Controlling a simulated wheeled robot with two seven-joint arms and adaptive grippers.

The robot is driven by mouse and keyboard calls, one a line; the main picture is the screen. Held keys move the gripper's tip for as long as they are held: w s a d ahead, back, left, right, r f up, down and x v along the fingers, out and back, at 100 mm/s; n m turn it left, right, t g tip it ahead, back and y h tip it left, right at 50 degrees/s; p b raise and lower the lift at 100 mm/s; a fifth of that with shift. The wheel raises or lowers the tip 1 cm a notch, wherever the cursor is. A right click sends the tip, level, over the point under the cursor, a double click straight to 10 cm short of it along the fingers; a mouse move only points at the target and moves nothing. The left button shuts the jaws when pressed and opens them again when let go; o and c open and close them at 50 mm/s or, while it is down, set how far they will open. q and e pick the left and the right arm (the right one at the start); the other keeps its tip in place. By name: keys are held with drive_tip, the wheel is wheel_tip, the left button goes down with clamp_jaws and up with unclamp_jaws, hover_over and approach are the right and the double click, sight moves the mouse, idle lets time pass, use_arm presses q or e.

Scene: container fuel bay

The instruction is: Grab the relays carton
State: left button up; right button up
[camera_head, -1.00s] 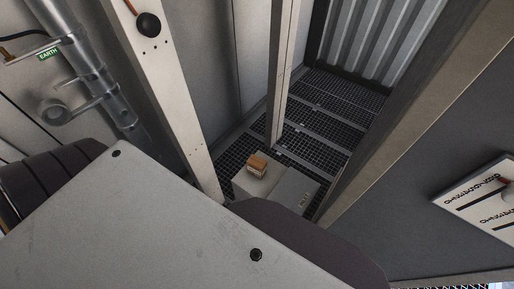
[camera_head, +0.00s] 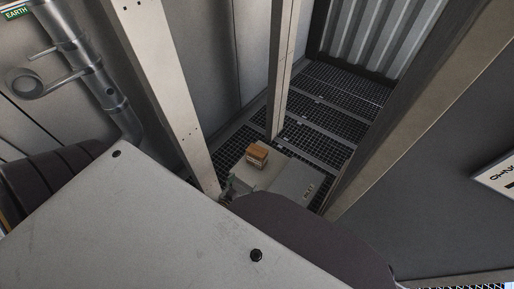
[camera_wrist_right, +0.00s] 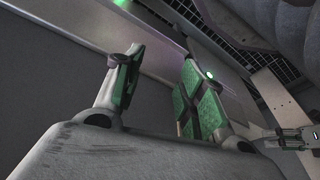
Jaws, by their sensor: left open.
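A small brown carton (camera_head: 257,155), which I take for the relays carton, sits on top of a pale grey box (camera_head: 292,181) low in the bay. Its label is too small to read. My left gripper (camera_head: 229,186) is open. It shows small beside the near left side of the grey box, apart from the carton, and is partly hidden by my own body. In the right wrist view my right gripper (camera_wrist_right: 158,84) has its green-padded fingers spread with nothing between them. The carton is not visible in that view.
A pale upright post (camera_head: 165,85) stands left of the carton and another post (camera_head: 281,70) behind it. A wide slanted beam (camera_head: 420,90) is on the right. Dark floor grating (camera_head: 325,120) lies open behind. A metal pipe (camera_head: 85,60) runs at the upper left.

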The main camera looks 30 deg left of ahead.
sight(254, 156)
use_arm(q)
drive_tip(key=shift+w+a+r+t+b, duration=0.4)
drive_tip(key=shift+r+b, duration=0.2)
drive_tip(key=shift+b, duration=0.35)
drive_tip(key=shift+w+a+r+t+b, duration=0.35)
drive_tip(key=shift+r+t+b, duration=0.25)
drive_tip(key=shift+b, duration=0.35)
drive_tip(key=shift+w+a+r+t+b, duration=0.3)
drive_tip(key=shift+a+r+t+b, duration=0.25)
drive_tip(key=shift+b, duration=0.4)
use_arm(e)
drive_tip(key=shift+s+a+r, duration=0.1)
drive_tip(key=shift+r, duration=1)
drive_tip(key=shift+s+a+r, duration=0.1)
drive_tip(key=shift+r, duration=1)
use_arm(q)
drive_tip(key=shift+w+d, duration=0.1)
